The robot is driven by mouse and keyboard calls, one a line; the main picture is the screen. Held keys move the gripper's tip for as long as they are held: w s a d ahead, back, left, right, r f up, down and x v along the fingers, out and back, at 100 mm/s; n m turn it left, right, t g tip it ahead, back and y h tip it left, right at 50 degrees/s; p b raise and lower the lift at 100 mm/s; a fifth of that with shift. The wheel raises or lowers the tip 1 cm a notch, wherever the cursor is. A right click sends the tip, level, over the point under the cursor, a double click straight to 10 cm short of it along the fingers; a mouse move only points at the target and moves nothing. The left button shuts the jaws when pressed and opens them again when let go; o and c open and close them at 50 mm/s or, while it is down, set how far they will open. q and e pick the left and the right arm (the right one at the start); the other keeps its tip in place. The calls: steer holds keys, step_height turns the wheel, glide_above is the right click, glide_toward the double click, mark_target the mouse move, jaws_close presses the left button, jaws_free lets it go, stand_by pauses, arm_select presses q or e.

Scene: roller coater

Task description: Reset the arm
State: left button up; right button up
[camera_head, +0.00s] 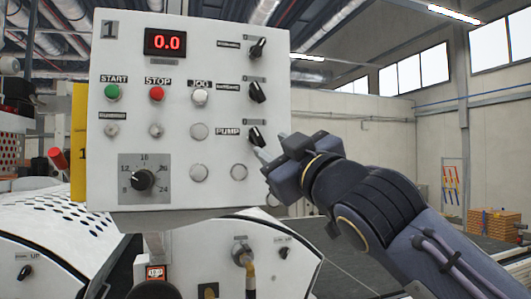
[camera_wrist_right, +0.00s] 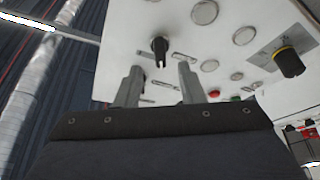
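My right gripper (camera_head: 272,147) reaches in from the right in the head view, with its fingertips close to the PUMP knob (camera_head: 256,136) on the white control panel (camera_head: 215,105). In the right wrist view my right gripper (camera_wrist_right: 159,72) has its two fingers apart, with nothing between them. A black knob (camera_wrist_right: 160,48) shows just beyond the fingertips there, in line with the gap, and no contact is visible. I cannot tell the exact distance. My left gripper is not in view.
The panel carries a red 0.0 display (camera_head: 165,42), a green START button (camera_head: 112,92), a red STOP button (camera_head: 157,93) and a dial (camera_head: 143,180). White machine housing (camera_head: 60,225) lies below. Stacked orange-brown goods (camera_head: 493,224) stand far right.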

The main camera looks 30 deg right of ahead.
steer(key=shift+v, duration=1.2)
step_height(320, 180, down, 27)
steer(key=m+g, duration=0.3)
steer(key=g, duration=0.5)
steer(key=s+a+f+m+g+y, duration=0.1)
steer(key=s+a+f+g, duration=0.1)
steer(key=s+f, duration=0.3)
steer(key=s+a+f+m+g+y, duration=0.2)
steer(key=s+a+f+g, duration=0.1)
steer(key=f, duration=1)
steer(key=s+a+f+m+g+y, duration=0.1)
steer(key=s+a+f+m+g, duration=0.1)
steer(key=s+f, duration=0.4)
step_height(320, 180, down, 3)
steer(key=shift+s+a+f+g+y, duration=0.2)
steer(key=shift+s+g+y, duration=0.1)
steer(key=shift+g, duration=0.3)
